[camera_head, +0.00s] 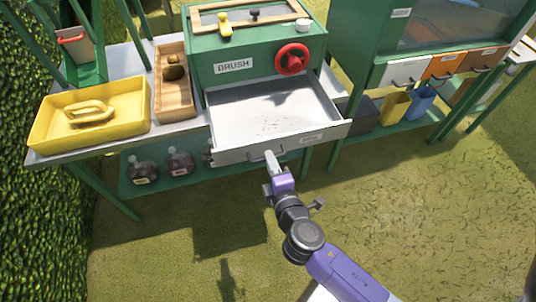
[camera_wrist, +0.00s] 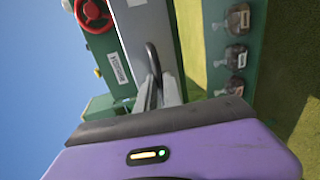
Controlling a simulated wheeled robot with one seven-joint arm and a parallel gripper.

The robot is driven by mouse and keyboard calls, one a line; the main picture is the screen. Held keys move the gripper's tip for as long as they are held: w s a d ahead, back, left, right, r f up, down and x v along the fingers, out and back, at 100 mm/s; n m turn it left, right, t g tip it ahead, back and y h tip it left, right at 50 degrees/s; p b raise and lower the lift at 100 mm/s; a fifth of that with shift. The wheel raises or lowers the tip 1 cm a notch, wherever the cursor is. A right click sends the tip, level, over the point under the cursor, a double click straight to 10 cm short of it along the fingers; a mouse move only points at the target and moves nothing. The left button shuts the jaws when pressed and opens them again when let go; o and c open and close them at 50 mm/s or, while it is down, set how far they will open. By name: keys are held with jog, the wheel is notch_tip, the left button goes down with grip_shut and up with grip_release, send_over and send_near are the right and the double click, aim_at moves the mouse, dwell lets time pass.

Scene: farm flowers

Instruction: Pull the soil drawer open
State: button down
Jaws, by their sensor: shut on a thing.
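The soil drawer (camera_head: 262,104) is a pale metal tray under the green box marked BRUSH (camera_head: 250,62). It is pulled out well beyond the box front, and dark specks lie on its floor. Its front panel (camera_head: 315,136) carries a small label and a dark bar handle. In the wrist view the dark handle (camera_wrist: 153,60) runs between the two grey fingers (camera_wrist: 159,93). The fingertips partly hide the handle.
A yellow tray (camera_head: 50,122) and a wooden box (camera_head: 174,100) stand left of the drawer. A red wheel (camera_head: 292,59) is on the green box. Dark bottles (camera_head: 179,161) stand on the lower shelf. A second green unit with white and orange drawers (camera_head: 446,66) is at right. Open grass lies in front.

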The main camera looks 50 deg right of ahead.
jog(key=c, duration=1.5)
grip_release()
jog(key=shift+s, duration=0.1)
jog(key=b+v, duration=0.1)
jog(key=v, duration=0.6)
jog(key=shift+s+a+b, duration=0.25)
jog(key=shift+b, duration=0.05)
jog(key=shift+r, duration=0.1)
